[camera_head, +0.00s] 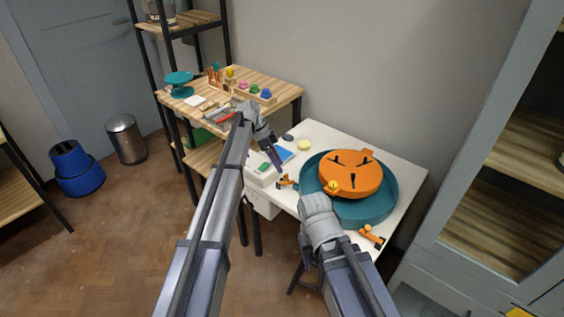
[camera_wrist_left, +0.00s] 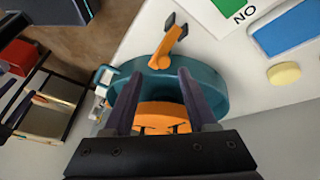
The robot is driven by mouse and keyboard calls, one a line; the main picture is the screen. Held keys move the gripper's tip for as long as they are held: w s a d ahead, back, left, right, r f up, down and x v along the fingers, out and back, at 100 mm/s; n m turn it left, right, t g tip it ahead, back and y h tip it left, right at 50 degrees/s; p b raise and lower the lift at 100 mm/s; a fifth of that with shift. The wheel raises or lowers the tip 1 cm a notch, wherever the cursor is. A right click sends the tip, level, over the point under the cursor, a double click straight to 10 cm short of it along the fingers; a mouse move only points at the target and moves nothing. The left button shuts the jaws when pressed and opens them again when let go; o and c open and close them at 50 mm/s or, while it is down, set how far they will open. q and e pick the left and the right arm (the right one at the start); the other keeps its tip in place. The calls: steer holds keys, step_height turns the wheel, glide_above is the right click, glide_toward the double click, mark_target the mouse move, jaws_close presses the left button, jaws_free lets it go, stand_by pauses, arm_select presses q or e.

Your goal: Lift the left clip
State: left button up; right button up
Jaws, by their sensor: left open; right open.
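The left clip (camera_head: 287,181) is small and orange with dark ends. It lies on the white table by the left side of the teal basin (camera_head: 384,208); it also shows in the left wrist view (camera_wrist_left: 168,48). A similar orange clip (camera_head: 371,237) lies at the basin's front right. A round orange disc (camera_head: 352,172) with dark slots sits in the basin. My left gripper (camera_head: 275,160) is open and empty, above and left of the left clip; in the wrist view its fingers (camera_wrist_left: 160,78) point towards the clip. My right gripper (camera_head: 319,207) is at the basin's front; its fingertips are hard to make out.
A blue-and-white item (camera_head: 281,154), a pale yellow round piece (camera_head: 304,145) and a white-and-green box (camera_head: 262,170) are near the left clip. A wooden bench (camera_head: 270,84) with coloured small items stands behind left. A grey cabinet (camera_head: 460,235) borders the right.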

mark_target(286, 175)
arm_select(q)
steer(key=d+r+m+y+p, duration=0.1)
steer(key=m, duration=0.1)
steer(key=d+r+m+y+p, duration=0.1)
steer(key=m, duration=0.1)
steer(key=r+m+t+y+p, duration=0.1)
steer(key=m+y, duration=0.1)
steer(key=shift+s+d+m+p, duration=0.25)
steer(key=shift+d+m+p, duration=0.05)
steer(key=shift+d, duration=0.1)
steer(key=shift+w+d+r+m+y, duration=0.1)
steer(key=shift+d+r+m+y, duration=0.1)
steer(key=shift+m+y, duration=0.55)
steer(key=shift+f, duration=0.1)
arm_select(e)
step_height(286, 175, up, 6)
steer(key=shift+f, duration=0.2)
arm_select(q)
steer(key=shift+f, duration=0.1)
arm_select(e)
steer(key=shift+f, duration=0.1)
arm_select(q)
step_height(286, 175, down, 8)
steer(key=b, duration=0.7)
steer(key=shift+r, duration=0.2)
arm_select(e)
step_height(286, 175, down, 8)
steer(key=shift+r, duration=0.2)
arm_select(q)
jaws_close()
